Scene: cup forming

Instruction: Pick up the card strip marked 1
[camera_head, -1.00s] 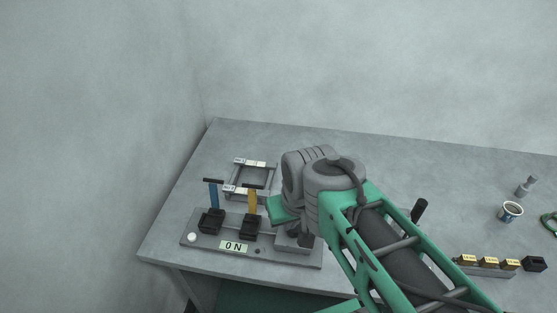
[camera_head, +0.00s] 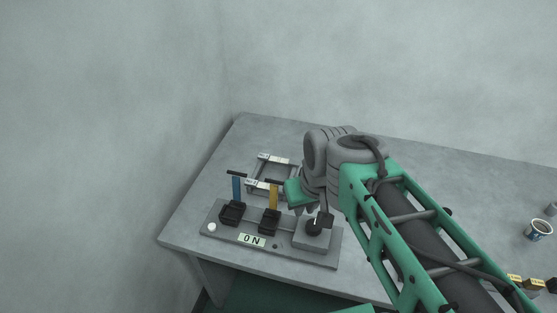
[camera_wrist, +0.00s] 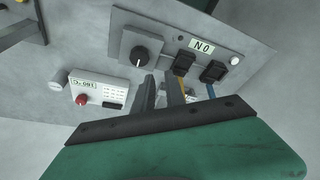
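A rectangular frame rack (camera_head: 264,168) stands at the back left of the table, with small white labelled pieces on its bars, one at the back (camera_head: 276,159) and one at the front (camera_head: 251,183). These look like the card strips, but I cannot read which is marked 1. My gripper (camera_wrist: 160,92) points down beside the yellow post (camera_head: 274,196), right of the rack. In the head view my own wrist hides its fingers. In the wrist view dark fingers show past the green housing; I cannot tell the gap between them. No strip is clearly held.
A cup (camera_head: 539,229) stands far right. A wall borders the left.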

